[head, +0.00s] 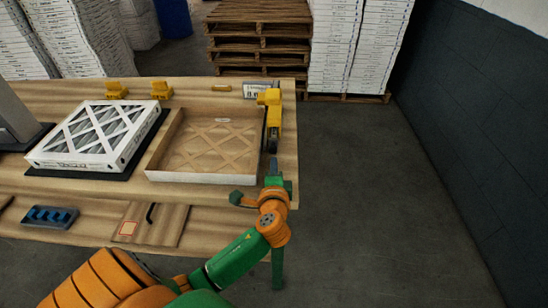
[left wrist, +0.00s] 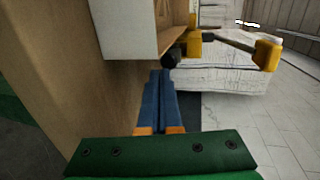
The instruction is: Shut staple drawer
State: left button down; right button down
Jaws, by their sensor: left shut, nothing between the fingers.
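A yellow stapler (head: 273,112) with dark lower parts lies at the right end of the table, beside the open box. In the left wrist view its yellow body (left wrist: 192,42) shows beyond my fingers, with a dark end piece (left wrist: 170,60). I cannot tell for certain which part is the staple drawer or how far it stands out. My left gripper (head: 273,162) is shut and empty at the near side of the stapler. Its blue fingers (left wrist: 158,76) point at the dark end piece and are very close to it; contact is unclear. My right gripper is not in view.
The open cardboard box (head: 205,176) stands just left of the stapler. A white-framed filter (head: 95,135) lies on a dark mat further left. A label card (head: 258,90) and small yellow items (head: 161,90) are at the back. The floor right of the table is clear.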

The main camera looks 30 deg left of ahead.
aim_at(274, 150)
pick_arm(q)
jog(key=shift+w+a, duration=0.8)
jog(key=shift+w, duration=0.1)
jog(key=shift+w, duration=0.1)
jog(key=w+a, duration=0.2)
jog(key=w, duration=0.1)
jog(key=shift+b, duration=0.4)
jog(key=shift+r, duration=0.15)
jog(key=shift+d+r, duration=0.1)
